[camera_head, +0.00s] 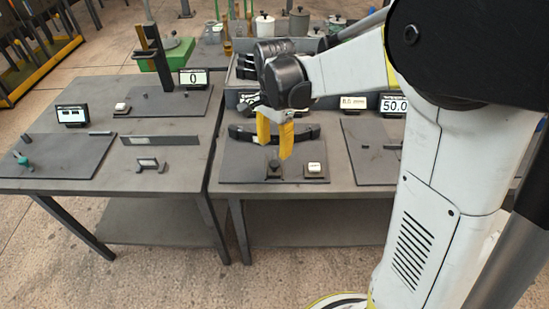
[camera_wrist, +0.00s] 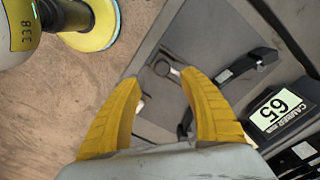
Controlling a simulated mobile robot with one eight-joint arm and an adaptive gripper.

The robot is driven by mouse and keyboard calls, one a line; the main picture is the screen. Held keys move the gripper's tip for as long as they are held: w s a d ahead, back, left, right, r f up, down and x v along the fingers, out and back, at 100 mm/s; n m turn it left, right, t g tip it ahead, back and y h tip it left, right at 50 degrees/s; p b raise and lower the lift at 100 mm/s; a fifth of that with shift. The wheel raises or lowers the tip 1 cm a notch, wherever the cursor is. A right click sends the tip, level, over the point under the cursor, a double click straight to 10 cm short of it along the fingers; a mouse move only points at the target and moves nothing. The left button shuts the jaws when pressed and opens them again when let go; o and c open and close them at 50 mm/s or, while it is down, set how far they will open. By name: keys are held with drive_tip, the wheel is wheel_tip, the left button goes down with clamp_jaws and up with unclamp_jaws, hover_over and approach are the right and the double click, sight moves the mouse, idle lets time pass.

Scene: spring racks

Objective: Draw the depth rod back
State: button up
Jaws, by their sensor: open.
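I cannot tell for sure which part is the depth rod. My gripper (camera_head: 275,142) hangs open and empty above the plate (camera_head: 233,167) on the middle table. Its yellow fingers are spread apart in the wrist view (camera_wrist: 158,82). A dark curved bar (camera_head: 304,134) lies behind the fingers, and it also shows in the wrist view (camera_wrist: 246,66). A small dark post (camera_head: 273,170) stands near the plate's front edge.
A white button block (camera_head: 315,169) sits right of the post. The left table holds a green knob (camera_head: 24,160), a small display (camera_head: 72,115) and an upright press (camera_head: 152,48).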

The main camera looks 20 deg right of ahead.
drive_tip(key=shift+r, duration=2.1)
drive_tip(key=s+r+n+t, duration=0.2)
drive_tip(key=s+n+t, duration=0.1)
drive_tip(key=s+n, duration=0.3)
drive_tip(key=s+d+r+n+t, duration=0.1)
drive_tip(key=s+n+t, duration=0.3)
drive_tip(key=s, duration=0.6)
drive_tip(key=r+n, duration=0.1)
drive_tip(key=n, duration=0.1)
drive_tip(key=shift+s+n, duration=0.15)
drive_tip(key=shift+n, duration=0.15)
